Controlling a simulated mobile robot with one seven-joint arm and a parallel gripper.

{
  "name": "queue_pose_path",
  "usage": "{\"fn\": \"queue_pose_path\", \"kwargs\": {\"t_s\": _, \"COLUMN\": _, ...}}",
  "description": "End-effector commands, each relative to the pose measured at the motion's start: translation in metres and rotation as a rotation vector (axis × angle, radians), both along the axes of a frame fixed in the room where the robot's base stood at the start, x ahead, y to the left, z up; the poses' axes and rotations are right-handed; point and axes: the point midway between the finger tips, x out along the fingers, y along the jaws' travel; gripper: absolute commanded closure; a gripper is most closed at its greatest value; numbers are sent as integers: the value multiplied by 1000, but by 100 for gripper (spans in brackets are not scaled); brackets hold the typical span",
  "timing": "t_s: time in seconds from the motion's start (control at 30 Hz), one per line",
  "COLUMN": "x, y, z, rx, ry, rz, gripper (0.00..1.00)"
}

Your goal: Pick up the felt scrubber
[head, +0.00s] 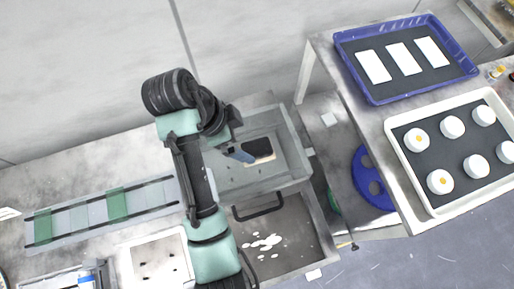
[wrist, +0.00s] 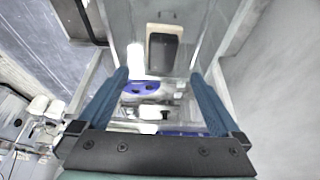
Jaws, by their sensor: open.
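The likely felt scrubber is a small dark block with a pale edge (head: 258,149). It lies on the grey, clear-walled box (head: 288,125) in the middle of the head view. In the wrist view the dark block (wrist: 163,47) shows beyond the fingertips, near the top centre. My gripper (head: 239,154) is close to the left side of the block in the head view. In the wrist view my gripper (wrist: 160,75) has its two blue fingers wide apart, with nothing held between them. The block lies ahead of the gap, apart from both fingers.
An open drawer (head: 275,235) with white flakes sits below the box. At right, a table holds a blue tray (head: 374,98) with three white pads and a white tray (head: 432,210) with several round white pucks. A blue ring-like object (head: 368,180) is beneath. Green strips (head: 117,204) lie left.

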Motion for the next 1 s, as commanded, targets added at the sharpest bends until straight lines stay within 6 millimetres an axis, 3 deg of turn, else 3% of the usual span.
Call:
{"fn": "queue_pose_path", "kwargs": {"t_s": 0.03, "x": 1, "y": -3, "z": -14, "rx": 0, "ry": -1, "rz": -2, "gripper": 0}}
{"fn": "queue_pose_path", "kwargs": {"t_s": 0.2, "x": 3, "y": -11, "z": -32, "rx": 1, "ry": 0, "rz": -2, "gripper": 0}}
{"fn": "queue_pose_path", "kwargs": {"t_s": 0.53, "x": 6, "y": -17, "z": -44, "rx": 0, "ry": -1, "rz": -1, "gripper": 0}}
{"fn": "queue_pose_path", "kwargs": {"t_s": 1.0, "x": 11, "y": -34, "z": -88, "rx": 1, "ry": 1, "rz": 0, "gripper": 0}}
